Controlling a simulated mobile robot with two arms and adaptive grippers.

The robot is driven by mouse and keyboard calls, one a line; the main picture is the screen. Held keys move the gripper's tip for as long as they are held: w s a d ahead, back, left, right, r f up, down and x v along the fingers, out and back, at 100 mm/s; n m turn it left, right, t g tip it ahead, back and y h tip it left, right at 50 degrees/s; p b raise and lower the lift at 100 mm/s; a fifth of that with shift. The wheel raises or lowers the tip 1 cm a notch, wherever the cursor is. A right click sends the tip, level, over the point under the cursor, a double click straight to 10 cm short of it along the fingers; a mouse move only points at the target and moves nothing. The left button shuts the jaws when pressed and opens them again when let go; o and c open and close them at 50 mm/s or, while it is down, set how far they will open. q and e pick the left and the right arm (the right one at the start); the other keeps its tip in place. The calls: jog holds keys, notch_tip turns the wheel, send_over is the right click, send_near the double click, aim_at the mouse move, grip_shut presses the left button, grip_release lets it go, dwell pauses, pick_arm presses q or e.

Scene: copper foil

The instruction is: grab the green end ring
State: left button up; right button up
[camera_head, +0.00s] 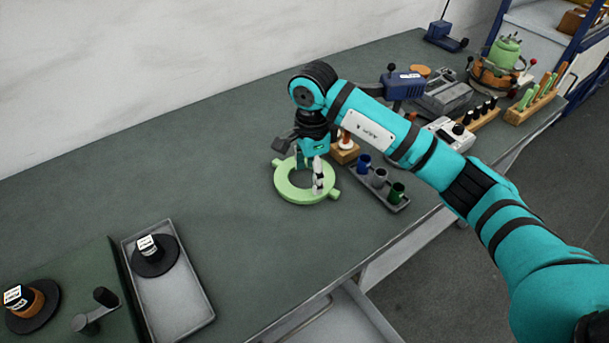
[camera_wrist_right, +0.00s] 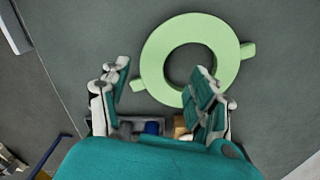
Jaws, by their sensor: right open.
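The green end ring (camera_head: 292,192) is a flat pale green ring with small tabs on its sides. It lies on the dark green bench (camera_head: 240,230) in the head view. It also shows in the right wrist view (camera_wrist_right: 160,50), partly covered by one finger. My right gripper (camera_head: 312,172) is at the ring, in front of part of it in the head view. Its two fingers (camera_wrist_right: 158,88) are apart with nothing between them that I can see held. Whether a finger touches the ring, I cannot tell. My left gripper is out of view.
A small rack with blue, grey and green cups (camera_head: 380,178) stands just right of the ring, with a wooden block (camera_head: 345,155) behind. A grey tray (camera_head: 190,300) holds a black spool at the lower left. The bench between tray and ring is clear.

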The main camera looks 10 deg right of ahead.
aim_at(311, 192)
jog(key=f, duration=0.1)
jog(key=f+p, duration=0.1)
jog(key=f, duration=0.2)
jog(key=shift+s+f+p, duration=0.25)
jog(key=shift+s+p, duration=0.1)
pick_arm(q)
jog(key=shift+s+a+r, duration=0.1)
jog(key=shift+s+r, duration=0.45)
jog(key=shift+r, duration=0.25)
pick_arm(e)
jog(key=shift+f, duration=0.3)
jog(key=shift+c, duration=0.2)
jog(key=c, duration=1.1)
grip_shut()
jog(key=shift+w+r, duration=0.1)
